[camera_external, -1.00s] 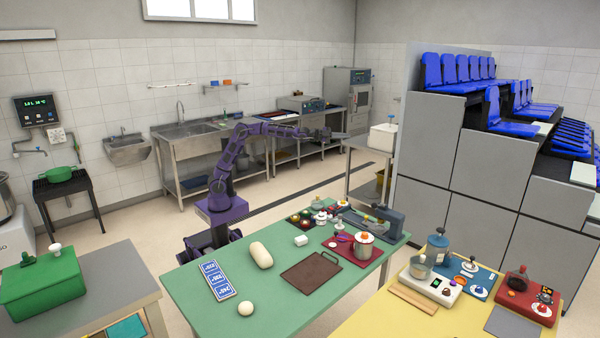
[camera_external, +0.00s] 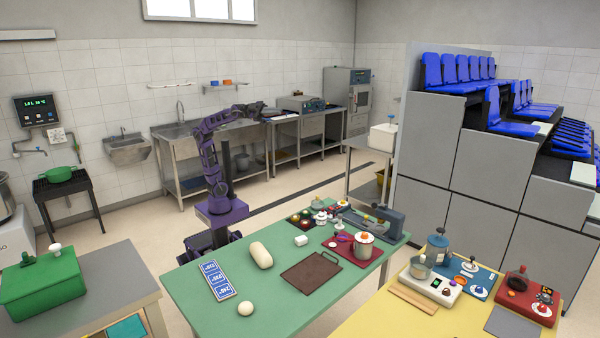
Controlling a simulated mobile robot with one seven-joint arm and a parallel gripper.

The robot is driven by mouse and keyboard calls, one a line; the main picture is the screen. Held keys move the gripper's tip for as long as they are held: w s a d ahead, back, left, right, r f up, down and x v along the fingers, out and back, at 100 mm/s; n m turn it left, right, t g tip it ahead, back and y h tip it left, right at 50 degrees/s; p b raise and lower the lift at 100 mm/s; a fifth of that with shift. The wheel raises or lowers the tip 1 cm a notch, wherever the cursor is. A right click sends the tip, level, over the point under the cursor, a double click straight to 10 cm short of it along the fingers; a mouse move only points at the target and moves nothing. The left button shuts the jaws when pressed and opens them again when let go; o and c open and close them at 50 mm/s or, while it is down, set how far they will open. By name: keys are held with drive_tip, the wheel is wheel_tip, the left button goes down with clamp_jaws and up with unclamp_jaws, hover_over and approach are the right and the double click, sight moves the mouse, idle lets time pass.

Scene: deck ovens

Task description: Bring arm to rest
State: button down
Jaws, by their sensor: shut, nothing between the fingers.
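My purple arm (camera_external: 209,150) stands on its base behind the green table, raised and bent at the elbow. My gripper (camera_external: 272,112) is at the end of the forearm, up in the air to the right of the elbow and in front of the steel counter in the picture. It is shut and nothing shows in it. The gripper is small and dark here, so its fingers are hard to make out.
The green table (camera_external: 205,290) in front of my base holds a dough roll (camera_external: 261,254), a brown tray (camera_external: 311,272) and a pot (camera_external: 364,245). A steel sink counter (camera_external: 180,150) stands behind. The floor left of my base is clear.

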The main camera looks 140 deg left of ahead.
drive_tip(key=s+a+f+n+g+y+p, duration=0.1)
drive_tip(key=s+a+f+n+g+y, duration=0.2)
drive_tip(key=s+f+n, duration=0.85)
drive_tip(key=s+a+f+n+g+p, duration=0.1)
drive_tip(key=s+a+f+n+g, duration=0.2)
drive_tip(key=s+a+f+n, duration=0.85)
drive_tip(key=s+d+f+m+g+h, duration=0.2)
drive_tip(key=s+d+f+m, duration=0.3)
drive_tip(key=f, duration=0.5)
drive_tip(key=s+d+f+m+g+h+p, duration=0.1)
drive_tip(key=s+d+f+m+g+h, duration=0.2)
drive_tip(key=d+f+m, duration=0.7)
drive_tip(key=s+g, duration=0.2)
drive_tip(key=shift+d+g+h+p, duration=0.3)
drive_tip(key=shift+d, duration=0.1)
